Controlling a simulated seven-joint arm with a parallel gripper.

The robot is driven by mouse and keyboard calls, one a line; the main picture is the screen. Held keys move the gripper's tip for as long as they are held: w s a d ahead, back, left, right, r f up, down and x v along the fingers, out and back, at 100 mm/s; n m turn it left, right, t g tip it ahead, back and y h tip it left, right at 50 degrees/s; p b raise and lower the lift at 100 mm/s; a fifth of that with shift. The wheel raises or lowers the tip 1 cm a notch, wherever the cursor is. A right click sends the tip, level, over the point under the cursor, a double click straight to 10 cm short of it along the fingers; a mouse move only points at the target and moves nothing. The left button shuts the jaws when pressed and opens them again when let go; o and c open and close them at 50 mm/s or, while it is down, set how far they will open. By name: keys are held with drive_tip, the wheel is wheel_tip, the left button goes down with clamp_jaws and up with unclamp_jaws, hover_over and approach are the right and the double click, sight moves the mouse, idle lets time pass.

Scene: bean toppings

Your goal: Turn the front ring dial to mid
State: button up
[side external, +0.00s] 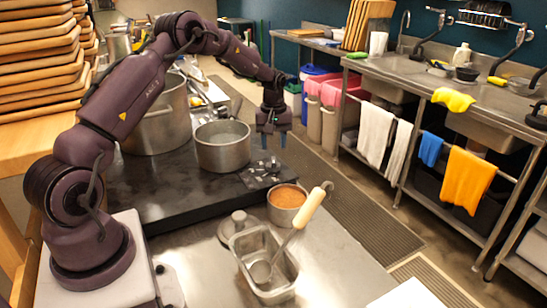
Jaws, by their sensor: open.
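My gripper (273,141) points down with its two fingers apart and nothing between them. It hangs in the air above a small control panel (247,180) at the right end of the dark cooktop (150,194). The panel bears several small metallic dials (263,172). They are too small here to read their settings or to tell clearly which is the front ring dial. The fingertips appear a little above the dials, and I see no contact.
A metal pot (223,157) stands left of the panel, with a larger pot (155,130) behind it. A pot of beans (287,197) is just in front. A metal pan (247,242) holds a wooden-handled ladle (311,207). A lid (238,222) lies beside it.

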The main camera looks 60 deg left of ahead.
sight(273, 159)
wheel_tip(273, 159, down, 5)
drive_tip(key=shift+f, duration=0.15)
clamp_jaws()
